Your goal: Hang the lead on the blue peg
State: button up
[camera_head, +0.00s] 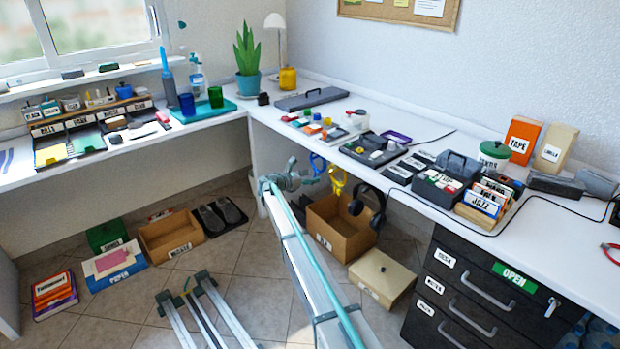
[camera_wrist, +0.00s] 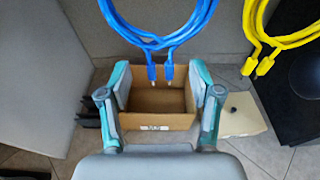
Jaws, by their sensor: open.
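A blue lead (camera_wrist: 158,35), coiled in loops, hangs at the top of the wrist view, its two plug ends pointing down. It also shows under the desk edge in the head view (camera_head: 318,162). A yellow lead (camera_wrist: 262,40) hangs to its right and also shows in the head view (camera_head: 337,181). My gripper (camera_wrist: 160,80) is open and empty, its fingers on either side of the blue lead's plug ends in the picture; I cannot tell the depth between them. In the head view my gripper (camera_head: 290,178) is left of the leads. I cannot make out a blue peg.
Black headphones (camera_head: 367,205) hang right of the yellow lead. An open cardboard box (camera_head: 345,243) stands on the floor below, with a beige lidded box (camera_head: 383,277) beside it. The desk top (camera_head: 420,140) overhangs, and black drawers (camera_head: 470,300) stand at right.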

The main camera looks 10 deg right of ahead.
jog(key=v, duration=1.1)
jog(key=s+d+f+m+g+y, duration=0.2)
jog(key=s+d+f+m, duration=0.3)
jog(key=s, duration=0.6)
jog(key=s+d+f+m+g+y, duration=0.2)
jog(key=s+d+f+m+y, duration=0.3)
jog(key=s, duration=0.6)
jog(key=s+d+f+m+g, duration=0.25)
jog(key=s+f, duration=0.45)
jog(key=s, duration=0.4)
jog(key=s+a+f+m+g+y, duration=0.15)
jog(key=s+f+m+g, duration=0.3)
jog(key=s, duration=1.45)
jog(key=s+a+f+m+g+y, duration=0.1)
jog(key=s+f+m+g+y, duration=0.4)
jog(key=s, duration=1.4)
jog(key=s+a+f+m+g, duration=0.1)
jog(key=s+f+m+g, duration=0.35)
jog(key=s, duration=1.45)
jog(key=w+r+n+t+p, duration=0.1)
jog(key=w+r+t+p, duration=0.1)
jog(key=r+p, duration=0.5)
jog(key=w+r+n+t+p, duration=0.1)
jog(key=w+r+t+p, duration=0.2)
jog(key=r+p, duration=0.5)
jog(key=shift+w+t+p, duration=0.15)
jog(key=shift+t+p, duration=0.2)
jog(key=shift+p, duration=3.1)
